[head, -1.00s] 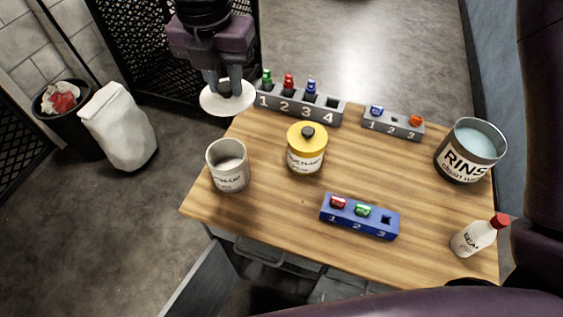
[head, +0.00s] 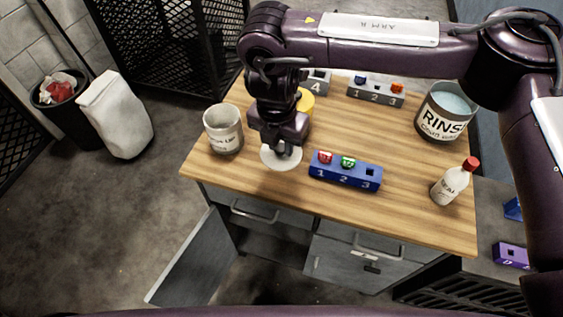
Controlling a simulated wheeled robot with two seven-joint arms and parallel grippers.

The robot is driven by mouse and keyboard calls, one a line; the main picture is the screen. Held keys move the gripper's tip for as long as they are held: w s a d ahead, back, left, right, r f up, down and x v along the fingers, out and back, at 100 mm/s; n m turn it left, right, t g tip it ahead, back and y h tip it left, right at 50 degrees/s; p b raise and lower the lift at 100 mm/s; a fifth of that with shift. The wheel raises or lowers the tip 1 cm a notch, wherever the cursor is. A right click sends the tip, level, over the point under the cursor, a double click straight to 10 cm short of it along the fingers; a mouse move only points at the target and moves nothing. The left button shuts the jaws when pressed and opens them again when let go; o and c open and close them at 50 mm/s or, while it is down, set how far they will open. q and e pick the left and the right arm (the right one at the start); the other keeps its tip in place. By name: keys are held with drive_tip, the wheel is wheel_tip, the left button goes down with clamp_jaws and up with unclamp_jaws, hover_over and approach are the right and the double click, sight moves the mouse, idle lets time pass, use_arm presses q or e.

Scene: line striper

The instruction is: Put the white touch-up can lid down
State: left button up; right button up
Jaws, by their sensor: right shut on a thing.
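My right gripper (head: 283,149) points down over the table's middle and is shut on the white lid (head: 280,162). The lid is a flat white disc, held level just left of the blue rack. I cannot tell whether its underside touches the wood. The white touch-up can (head: 224,131) stands open, without a lid, to the left of the gripper. My left gripper is not in view.
The blue rack (head: 345,176) with a red and a green piece is close on the lid's right. A yellow can (head: 307,103) is mostly hidden behind my arm. A rinse can (head: 441,118) and a red-capped bottle (head: 450,185) stand right. The table's (head: 225,168) front-left wood is bare.

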sight(280, 149)
wheel_tip(280, 149, down, 4)
drive_tip(key=shift+r, duration=0.1)
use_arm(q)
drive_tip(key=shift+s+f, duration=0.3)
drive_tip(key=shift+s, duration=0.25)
use_arm(e)
drive_tip(key=shift+f, duration=1.9)
use_arm(q)
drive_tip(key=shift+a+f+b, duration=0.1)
drive_tip(key=shift+b, duration=0.2)
use_arm(e)
drive_tip(key=shift+f, duration=0.1)
drive_tip(key=o, duration=1)
drive_tip(key=shift+c, duration=0.2)
drive_tip(key=shift+r, duration=0.3)
drive_tip(key=r, duration=0.4)
drive_tip(key=s+r, duration=0.1)
drive_tip(key=r, duration=0.6)
drive_tip(key=shift+s+a+r, duration=0.15)
drive_tip(key=shift+a+r, duration=0.15)
drive_tip(key=shift+a, duration=0.05)
